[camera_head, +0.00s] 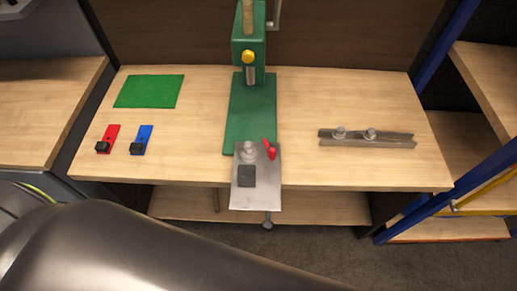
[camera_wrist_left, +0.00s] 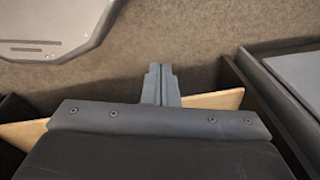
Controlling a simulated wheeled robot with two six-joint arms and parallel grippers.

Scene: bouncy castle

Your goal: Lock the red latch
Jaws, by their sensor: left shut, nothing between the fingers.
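A red latch (camera_head: 108,139), a small red plate with a black block at its near end, lies on the left part of the wooden workbench. A similar blue latch (camera_head: 141,140) lies just right of it. Whether the red latch is locked is too small to tell. My left gripper (camera_wrist_left: 161,84) shows in the left wrist view with its fingers shut and empty, away from both latches. In the head view a large dark link of mine fills the bottom left, and no gripper fingers show. My right gripper is in neither view.
A green press (camera_head: 252,110) stands mid-bench. A metal plate (camera_head: 256,200) with a small red handle (camera_head: 270,150) overhangs the front edge. A metal rail (camera_head: 366,139) lies at right and a green mat (camera_head: 149,91) at back left. Shelves with blue posts stand at right.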

